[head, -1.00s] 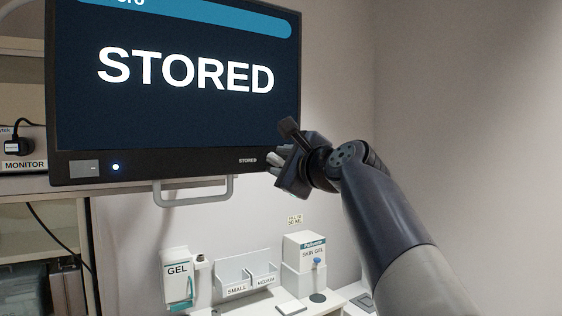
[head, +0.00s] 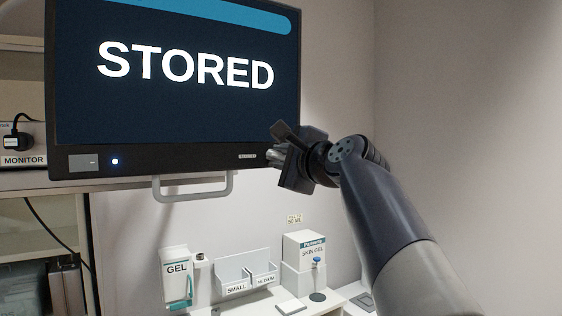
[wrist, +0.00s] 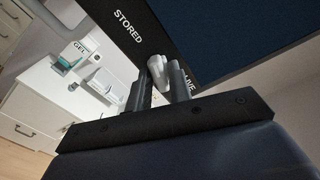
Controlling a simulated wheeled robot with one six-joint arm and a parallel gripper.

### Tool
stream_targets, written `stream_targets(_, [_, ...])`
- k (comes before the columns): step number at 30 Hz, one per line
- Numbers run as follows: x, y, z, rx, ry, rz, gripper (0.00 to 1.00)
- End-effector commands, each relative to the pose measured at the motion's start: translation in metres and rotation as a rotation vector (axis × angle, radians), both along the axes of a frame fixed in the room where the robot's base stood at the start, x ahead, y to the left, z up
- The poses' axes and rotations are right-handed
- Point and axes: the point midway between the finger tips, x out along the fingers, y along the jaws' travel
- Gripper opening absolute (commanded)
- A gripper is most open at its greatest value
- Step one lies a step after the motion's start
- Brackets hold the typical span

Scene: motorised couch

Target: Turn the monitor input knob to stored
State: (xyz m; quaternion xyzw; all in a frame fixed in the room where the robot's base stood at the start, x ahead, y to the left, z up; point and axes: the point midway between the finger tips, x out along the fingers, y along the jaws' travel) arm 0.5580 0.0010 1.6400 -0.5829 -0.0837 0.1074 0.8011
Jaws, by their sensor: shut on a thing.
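The monitor (head: 170,125) fills the upper left of the head view, and its screen reads STORED in large white letters. Its lower bezel carries a small STORED label (head: 247,156). My gripper (head: 277,156) is at the bezel's lower right corner and hides the knob in the head view. In the wrist view my gripper (wrist: 161,85) has its fingers closed around the pale input knob (wrist: 156,65). The knob sits between the STORED label (wrist: 128,26) and the LIVE label (wrist: 189,83). The fingers partly hide it, so its exact pointing is hard to tell.
A grey handle (head: 192,200) hangs below the monitor. A bare wall is at the right.

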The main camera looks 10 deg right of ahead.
Motion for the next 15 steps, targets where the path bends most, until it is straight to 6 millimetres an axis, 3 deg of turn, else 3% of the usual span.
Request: stream_targets(15, [0.0004,0.0002,-0.0017,-0.275,-0.087,-0.005,0.00])
